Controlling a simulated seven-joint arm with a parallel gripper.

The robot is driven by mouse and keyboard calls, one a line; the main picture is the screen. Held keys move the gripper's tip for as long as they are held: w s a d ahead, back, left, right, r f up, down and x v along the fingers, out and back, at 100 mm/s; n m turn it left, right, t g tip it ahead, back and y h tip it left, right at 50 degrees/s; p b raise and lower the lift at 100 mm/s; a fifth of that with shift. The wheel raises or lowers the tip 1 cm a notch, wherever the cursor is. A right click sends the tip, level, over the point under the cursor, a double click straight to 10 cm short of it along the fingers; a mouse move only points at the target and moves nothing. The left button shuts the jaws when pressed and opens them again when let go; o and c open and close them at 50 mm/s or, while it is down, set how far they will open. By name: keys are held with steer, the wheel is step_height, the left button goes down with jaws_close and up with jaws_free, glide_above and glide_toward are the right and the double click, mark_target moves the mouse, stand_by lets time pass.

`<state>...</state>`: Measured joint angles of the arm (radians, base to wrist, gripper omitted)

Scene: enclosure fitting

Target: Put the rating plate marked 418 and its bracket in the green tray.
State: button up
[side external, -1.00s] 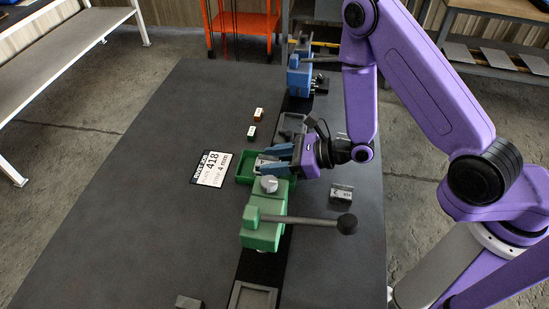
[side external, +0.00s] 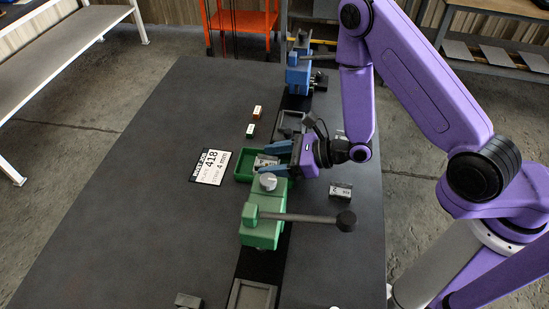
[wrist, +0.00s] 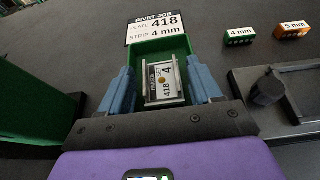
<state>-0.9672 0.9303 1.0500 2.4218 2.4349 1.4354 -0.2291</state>
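The rating plate marked 418 (wrist: 161,82) is with its grey bracket (wrist: 178,99) inside the green tray (wrist: 178,46). A small orange-yellow spot shows on the plate. In the side view the plate and bracket (side external: 265,161) also lie in the green tray (side external: 243,166). My gripper (wrist: 163,75) has its blue fingers spread on either side of the bracket, with a narrow gap at the left finger; the right gap is hard to judge. It also shows over the tray in the side view (side external: 270,158).
A job card (side external: 210,166) reads plate 418, strip 4 mm. A green 4 mm block (side external: 250,131) and an orange 5 mm block (side external: 257,112) stand beyond. A green press with a long lever (side external: 263,222) is close beside the tray. A blue fixture (side external: 299,73) stands farther back.

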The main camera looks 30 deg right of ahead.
steer(key=shift+d, duration=0.1)
steer(key=shift+v, duration=3.65)
steer(key=shift+r, duration=0.15)
